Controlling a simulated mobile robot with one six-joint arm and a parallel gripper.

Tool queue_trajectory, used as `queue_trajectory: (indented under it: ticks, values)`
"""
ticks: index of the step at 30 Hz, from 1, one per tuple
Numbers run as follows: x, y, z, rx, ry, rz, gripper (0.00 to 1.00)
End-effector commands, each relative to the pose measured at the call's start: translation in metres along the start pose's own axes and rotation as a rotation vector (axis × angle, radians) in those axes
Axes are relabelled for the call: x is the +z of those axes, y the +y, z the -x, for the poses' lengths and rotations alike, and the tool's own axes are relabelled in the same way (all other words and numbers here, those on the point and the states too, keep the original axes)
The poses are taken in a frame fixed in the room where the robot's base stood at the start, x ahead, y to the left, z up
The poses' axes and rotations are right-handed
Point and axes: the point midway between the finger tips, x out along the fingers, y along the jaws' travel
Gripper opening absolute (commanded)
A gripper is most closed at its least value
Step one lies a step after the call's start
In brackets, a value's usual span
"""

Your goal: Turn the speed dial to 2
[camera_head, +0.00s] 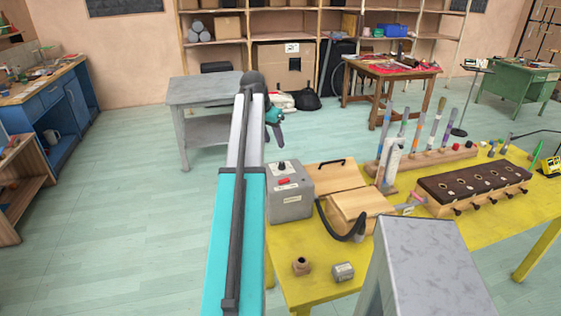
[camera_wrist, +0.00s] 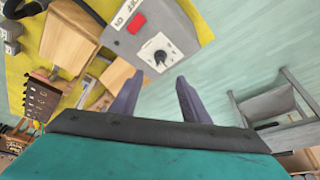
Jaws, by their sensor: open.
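In the head view the dial (camera_head: 281,166) is at the box's upper part, and the box (camera_head: 291,205) stands at the left edge of the yellow table. The dial's pointer and numbers are too small to read. My gripper (camera_head: 278,138) is in the air beyond and above the box. In the wrist view its two dark fingers (camera_wrist: 158,77) are spread and empty, with the dial just past the fingertips, between them, apart from them.
A red switch (camera_wrist: 136,21) lies beside the dial. A wooden box (camera_head: 357,207) with a black hose is right of the control box. Small metal pieces (camera_head: 343,271) lie near the front edge of the yellow table (camera_head: 480,238). A grey side table (camera_head: 205,92) stands behind.

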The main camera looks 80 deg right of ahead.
Motion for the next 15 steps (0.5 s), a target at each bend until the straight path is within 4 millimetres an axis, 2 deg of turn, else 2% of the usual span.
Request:
queue_trajectory:
  ticks: [15]
  values:
    - [0.0,0.001,-0.055,0.002,-0.003,0.0,0.42]
